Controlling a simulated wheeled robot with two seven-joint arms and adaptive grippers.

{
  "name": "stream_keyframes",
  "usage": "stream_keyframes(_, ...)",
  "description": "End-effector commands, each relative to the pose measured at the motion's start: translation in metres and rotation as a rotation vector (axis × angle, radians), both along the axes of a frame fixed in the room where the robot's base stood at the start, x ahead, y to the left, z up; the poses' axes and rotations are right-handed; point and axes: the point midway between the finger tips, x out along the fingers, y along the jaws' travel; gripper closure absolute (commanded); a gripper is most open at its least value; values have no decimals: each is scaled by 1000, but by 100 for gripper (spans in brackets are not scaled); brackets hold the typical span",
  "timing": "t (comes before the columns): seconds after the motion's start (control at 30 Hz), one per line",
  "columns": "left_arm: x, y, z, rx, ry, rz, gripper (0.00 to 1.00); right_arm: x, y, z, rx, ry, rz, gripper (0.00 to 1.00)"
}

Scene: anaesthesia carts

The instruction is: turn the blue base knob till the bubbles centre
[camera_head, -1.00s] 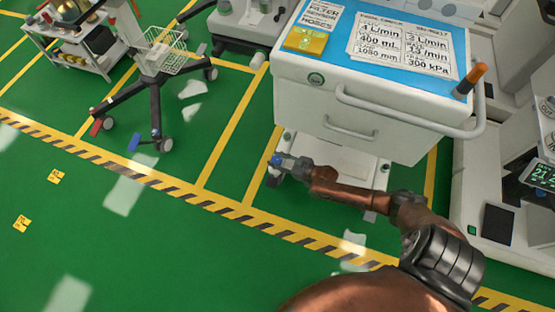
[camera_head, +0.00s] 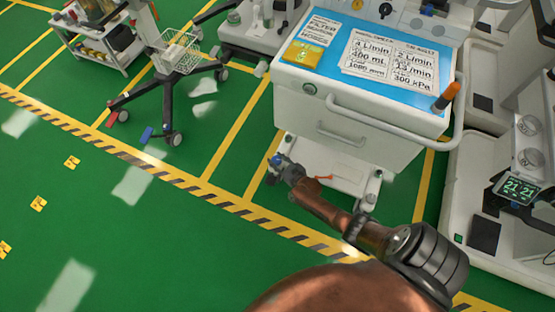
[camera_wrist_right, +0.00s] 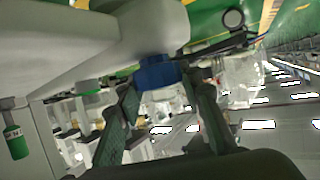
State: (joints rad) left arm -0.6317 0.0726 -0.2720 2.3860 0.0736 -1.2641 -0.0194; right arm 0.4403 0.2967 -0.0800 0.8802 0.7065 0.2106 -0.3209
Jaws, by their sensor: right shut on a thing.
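The blue base knob (camera_head: 276,160) is at the front left corner of the white cart's base. In the right wrist view the blue knob (camera_wrist_right: 157,73) sits under a white part of the base, between my fingertips. My right gripper (camera_head: 281,164) reaches the knob from the front right and is shut on it, partly hiding it in the head view. In the wrist view both fingers of the right gripper (camera_wrist_right: 165,86) flank the knob. A yellow level (camera_head: 305,52) lies at the left of the cart's blue top; its bubbles are too small to read. My left gripper is out of view.
The white cart (camera_head: 350,120) has a front rail and an orange-tipped handle (camera_head: 446,96) at its right. A wheeled stand (camera_head: 158,100) is at the left. Another machine (camera_head: 490,225) stands close on the right. The green floor in front is clear.

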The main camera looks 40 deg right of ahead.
Motion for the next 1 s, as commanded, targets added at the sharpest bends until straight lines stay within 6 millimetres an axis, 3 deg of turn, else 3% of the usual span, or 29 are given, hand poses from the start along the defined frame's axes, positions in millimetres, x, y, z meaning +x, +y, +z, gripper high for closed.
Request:
stream_keyframes(0.07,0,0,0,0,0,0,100,1,-2,3,-4,-6,-2,90)
stream_keyframes(0.1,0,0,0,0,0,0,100,1,-2,3,-3,-6,-1,64)
stream_keyframes(0.33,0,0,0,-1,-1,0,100,1,-1,1,-2,-3,1,48)
stream_keyframes(0.73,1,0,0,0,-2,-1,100,-5,2,1,2,-1,1,48)
stream_keyframes(1.0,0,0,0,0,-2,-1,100,-38,4,14,1,0,1,48)
